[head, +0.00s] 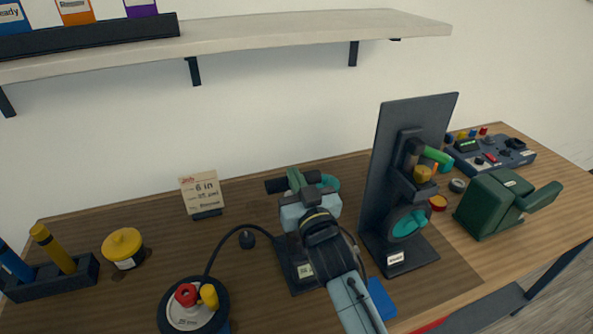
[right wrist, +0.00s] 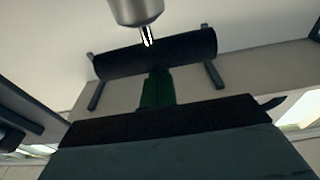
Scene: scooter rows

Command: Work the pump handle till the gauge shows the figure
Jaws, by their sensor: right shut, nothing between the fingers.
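The pump (head: 303,272) stands on the bench in the middle of the head view, mostly hidden behind my right gripper. Its black handle bar (head: 276,185) shows to the left of the gripper; a bar that looks like it spans the right wrist view (right wrist: 155,53) above a green post (right wrist: 157,90). My right gripper (head: 314,180) is shut and empty, close by the handle; I cannot tell if they touch. A black hose runs left to a round, pale-faced piece (head: 182,322), perhaps the gauge, with red and yellow parts; no reading is legible. A card (head: 200,189) shows "6 in". My left gripper is out of view.
A black upright panel (head: 382,155) with fittings stands just right of the gripper. A green machine (head: 486,205) and a control box (head: 500,152) are further right. A yellow pot (head: 123,246) is at left. A shelf (head: 270,35) overhangs the back.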

